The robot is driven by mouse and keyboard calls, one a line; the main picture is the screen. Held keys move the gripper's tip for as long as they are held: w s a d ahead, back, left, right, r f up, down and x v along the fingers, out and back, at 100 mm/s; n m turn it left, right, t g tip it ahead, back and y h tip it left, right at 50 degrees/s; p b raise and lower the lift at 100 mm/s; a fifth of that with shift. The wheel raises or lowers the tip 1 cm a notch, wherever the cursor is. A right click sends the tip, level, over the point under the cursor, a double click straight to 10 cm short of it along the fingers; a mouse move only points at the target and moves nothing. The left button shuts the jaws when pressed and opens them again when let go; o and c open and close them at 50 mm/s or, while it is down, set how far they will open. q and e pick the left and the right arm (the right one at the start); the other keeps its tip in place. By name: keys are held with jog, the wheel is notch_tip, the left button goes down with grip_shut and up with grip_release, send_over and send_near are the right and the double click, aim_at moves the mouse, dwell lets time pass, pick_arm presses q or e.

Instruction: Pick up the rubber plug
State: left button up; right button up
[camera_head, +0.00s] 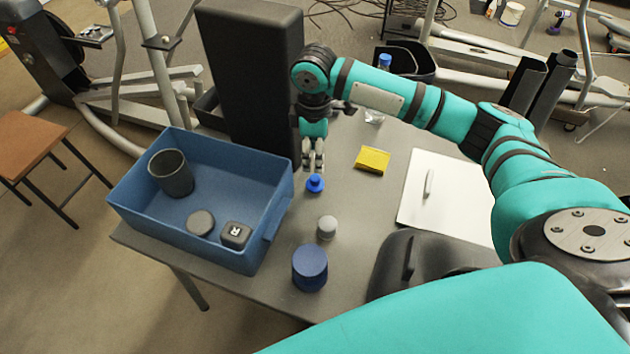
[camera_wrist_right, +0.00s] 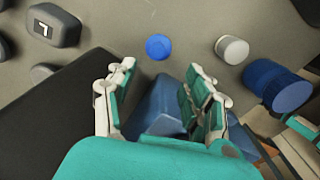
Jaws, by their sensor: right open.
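A small blue plug-shaped piece (camera_head: 315,183), which I take to be the rubber plug, stands on the grey table with a narrower knob on top. In the wrist view its round blue top (camera_wrist_right: 158,47) lies beyond my fingertips, centred between the two fingers. My right gripper (camera_head: 313,165) points down just behind and above it, apart from it. In the wrist view the right gripper (camera_wrist_right: 160,88) is open, its fingers spread with no object gripped. A blue shape shows between the fingers; I cannot tell what it is. My left gripper is not in view.
A blue bin (camera_head: 250,170) stands left, holding a dark cup, a grey disc and a black block. A grey cylinder (camera_head: 327,228) and blue cylinder (camera_head: 310,268) stand in front. A yellow pad (camera_head: 372,160) and white sheet (camera_head: 455,205) lie right. A tall black panel (camera_head: 250,75) stands behind.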

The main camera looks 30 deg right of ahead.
send_over(315, 178)
notch_tip(315, 178, down, 4)
jog(key=shift+a+f, duration=0.1)
jog(key=shift+f, duration=0.45)
jog(key=f, duration=0.3)
jog(key=shift+d+f, duration=0.2)
jog(key=shift+f, duration=0.65)
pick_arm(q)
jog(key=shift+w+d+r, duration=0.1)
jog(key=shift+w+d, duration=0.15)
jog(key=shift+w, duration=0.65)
pick_arm(e)
jog(key=c, duration=0.8)
